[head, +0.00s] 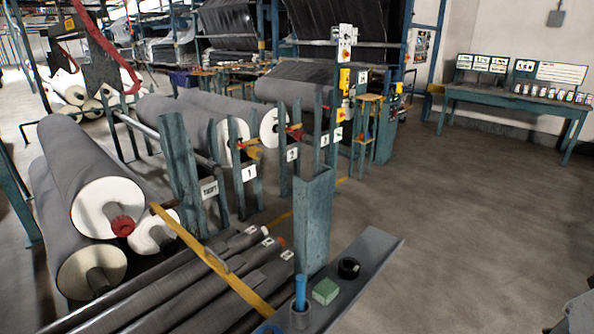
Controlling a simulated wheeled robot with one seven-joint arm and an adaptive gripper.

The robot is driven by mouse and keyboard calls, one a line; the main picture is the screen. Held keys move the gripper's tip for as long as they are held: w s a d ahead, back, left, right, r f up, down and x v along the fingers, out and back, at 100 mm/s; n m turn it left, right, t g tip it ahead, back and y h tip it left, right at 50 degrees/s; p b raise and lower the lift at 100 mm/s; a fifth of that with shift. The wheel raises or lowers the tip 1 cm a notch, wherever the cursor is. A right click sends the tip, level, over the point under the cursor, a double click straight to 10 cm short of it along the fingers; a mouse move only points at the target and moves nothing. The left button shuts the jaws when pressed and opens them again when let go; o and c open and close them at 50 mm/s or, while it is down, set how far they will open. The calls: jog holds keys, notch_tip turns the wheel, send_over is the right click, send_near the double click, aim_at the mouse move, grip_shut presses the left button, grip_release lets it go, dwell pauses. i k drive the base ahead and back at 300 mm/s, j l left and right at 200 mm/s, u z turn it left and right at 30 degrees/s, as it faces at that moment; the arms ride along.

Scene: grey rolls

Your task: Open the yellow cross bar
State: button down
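The yellow cross bar (196,246) slants from the upper left, near the big grey rolls, down to the lower right. It passes in front of the rolls and across above several long dark tubes. A small grey handle (219,259) sits near its middle. Its lower end is close to the foot of a teal post (314,220), and I cannot make out a latch there. The bar looks closed across the rack. My gripper is not in view, so its state does not show.
Large grey rolls (88,165) are stacked at the left. Dark tubes (170,298) lie at the lower left. A grey ledge (362,255) carries a blue item in a cup, a green block (326,290) and a black ring (349,267). The floor to the right is open.

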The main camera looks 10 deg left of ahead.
aim_at(217, 262)
jog(key=i+l+z, duration=0.6)
jog(key=i, duration=0.4)
jog(key=i+l+z, duration=0.3)
jog(key=i, duration=0.2)
jog(key=i+u, duration=0.35)
jog(key=i, duration=0.25)
jog(key=i+u, duration=0.3)
jog(key=i, duration=0.25)
jog(key=i+l+u, duration=0.35)
jog(key=i, duration=0.2)
jog(key=i+j+u, duration=0.15)
jog(key=i+u, duration=0.55)
jog(key=u, duration=0.15)
jog(key=i+u, duration=0.45)
jog(key=i+l+u, duration=0.2)
jog(key=u, duration=0.2)
jog(key=i+l+u, duration=0.6)
jog(key=u, duration=0.2)
jog(key=i+l+u, duration=0.5)
jog(key=u, duration=0.2)
